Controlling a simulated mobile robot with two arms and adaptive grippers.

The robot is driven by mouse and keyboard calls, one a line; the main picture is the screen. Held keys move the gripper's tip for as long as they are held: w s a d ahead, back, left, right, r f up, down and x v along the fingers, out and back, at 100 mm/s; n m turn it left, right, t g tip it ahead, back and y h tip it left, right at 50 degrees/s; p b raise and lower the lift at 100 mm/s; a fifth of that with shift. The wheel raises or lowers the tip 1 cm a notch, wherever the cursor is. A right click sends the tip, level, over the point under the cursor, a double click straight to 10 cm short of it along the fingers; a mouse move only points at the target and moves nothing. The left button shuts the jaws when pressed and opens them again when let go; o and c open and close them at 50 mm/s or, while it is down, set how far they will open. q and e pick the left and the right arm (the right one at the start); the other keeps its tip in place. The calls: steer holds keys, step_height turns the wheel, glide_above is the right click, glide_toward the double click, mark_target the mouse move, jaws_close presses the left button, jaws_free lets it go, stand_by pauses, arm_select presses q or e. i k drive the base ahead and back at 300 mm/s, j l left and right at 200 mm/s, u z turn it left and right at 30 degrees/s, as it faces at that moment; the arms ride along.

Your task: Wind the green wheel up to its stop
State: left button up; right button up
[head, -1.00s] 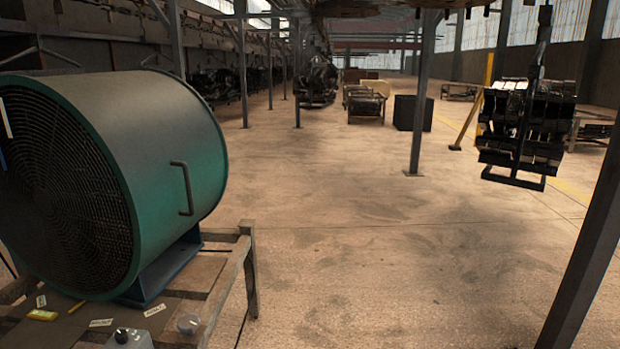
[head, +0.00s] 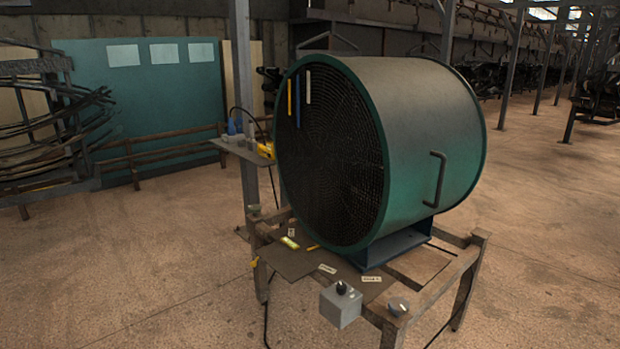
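I cannot make out a green wheel in the head view. A large green drum fan (head: 430,130) with a dark round grille stands on a low metal stand. A grey box (head: 340,304) with a black knob (head: 341,287) hangs at the stand's front edge. A small round grey piece (head: 398,307) sits on the corner beside it. Neither of my grippers is in view.
The stand (head: 458,285) has a board with small labels and a yellow item (head: 290,243). A small shelf (head: 240,150) on a post stands behind it. A teal panel (head: 150,85) and a rack of bent bars (head: 45,135) are at the left. The floor (head: 150,270) in front is clear.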

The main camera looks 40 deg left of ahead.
mark_target(254, 208)
steer(key=u, duration=1.8)
steer(key=i+j+z, duration=0.1)
steer(key=z, duration=0.75)
steer(key=i+j+z, duration=0.3)
steer(key=j, duration=0.35)
steer(key=i+j+z, duration=0.15)
steer(key=j, duration=0.2)
steer(key=i+j+z, duration=0.15)
steer(key=j, duration=0.2)
steer(key=i+j+z, duration=0.15)
steer(key=j, duration=0.25)
steer(key=j+z, duration=0.15)
steer(key=j, duration=0.2)
